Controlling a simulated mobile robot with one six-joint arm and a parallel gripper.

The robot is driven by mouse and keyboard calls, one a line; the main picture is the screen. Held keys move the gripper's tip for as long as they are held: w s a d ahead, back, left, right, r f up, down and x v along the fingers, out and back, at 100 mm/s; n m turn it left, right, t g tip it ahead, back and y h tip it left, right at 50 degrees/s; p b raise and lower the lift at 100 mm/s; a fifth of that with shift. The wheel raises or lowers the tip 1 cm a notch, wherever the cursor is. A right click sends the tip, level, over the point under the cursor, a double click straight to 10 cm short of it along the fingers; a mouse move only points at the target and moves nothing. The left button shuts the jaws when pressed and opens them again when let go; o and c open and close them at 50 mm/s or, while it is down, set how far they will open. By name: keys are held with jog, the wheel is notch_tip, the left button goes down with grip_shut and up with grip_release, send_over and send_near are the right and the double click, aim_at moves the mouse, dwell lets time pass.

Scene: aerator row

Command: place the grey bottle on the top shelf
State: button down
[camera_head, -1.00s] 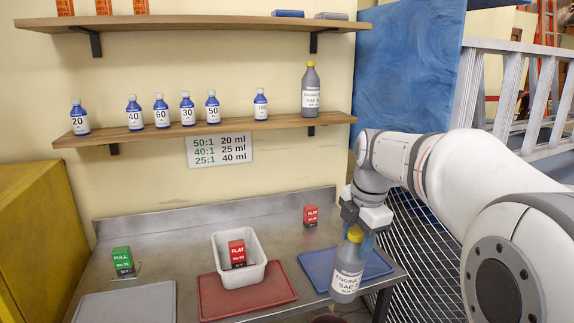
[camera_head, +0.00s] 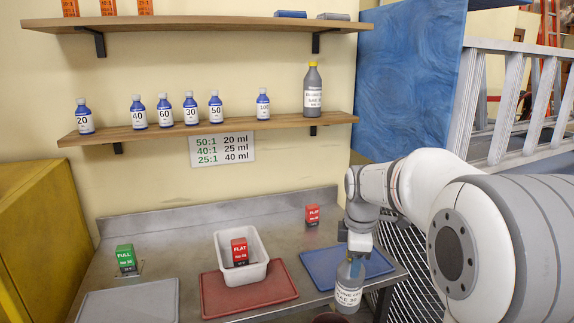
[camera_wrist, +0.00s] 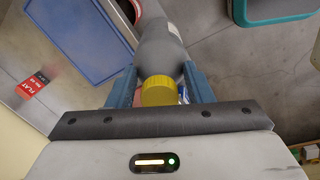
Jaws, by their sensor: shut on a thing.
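A grey bottle (camera_head: 348,290) with a white label is in my gripper (camera_head: 350,260), in front of the blue tray at the bench's right front edge. In the wrist view my gripper (camera_wrist: 160,92) is shut around the neck of the grey bottle (camera_wrist: 160,50), just beyond its yellow cap. The bottle looks upright in the head view. The top shelf (camera_head: 200,24) is a wooden board high on the wall, with orange boxes at its left and two flat boxes at its right. A second grey bottle (camera_head: 313,92) stands on the lower shelf's right end.
The lower shelf (camera_head: 230,128) carries several small blue bottles. The bench holds a red tray (camera_head: 225,300), a white bin (camera_head: 265,250), a blue tray (camera_head: 375,262) and a grey tray (camera_head: 130,305). The top shelf's middle is clear. A ladder (camera_head: 520,100) stands at right.

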aim_at(347, 289)
jog(key=f+m, duration=0.3)
jog(key=f, duration=0.1)
jog(key=w+f+m, duration=0.1)
jog(key=f+m, duration=0.2)
jog(key=f, duration=0.1)
jog(key=w+f+m+h, duration=0.1)
jog(key=f+m, duration=0.1)
jog(key=f, duration=0.2)
jog(key=shift+w+a+f+m+g, duration=0.1)
jog(key=shift+w+m+g, duration=0.15)
jog(key=shift+m+g, duration=0.15)
jog(key=s+f+m, duration=0.2)
jog(key=f+m, duration=0.1)
jog(key=f, duration=0.5)
jog(key=s+f+m+g, duration=0.1)
jog(key=s+f+m, duration=0.2)
jog(key=f, duration=0.4)
jog(key=shift+a+f+m+h, duration=0.3)
jog(key=shift+f+m, duration=0.1)
jog(key=shift+m, duration=0.3)
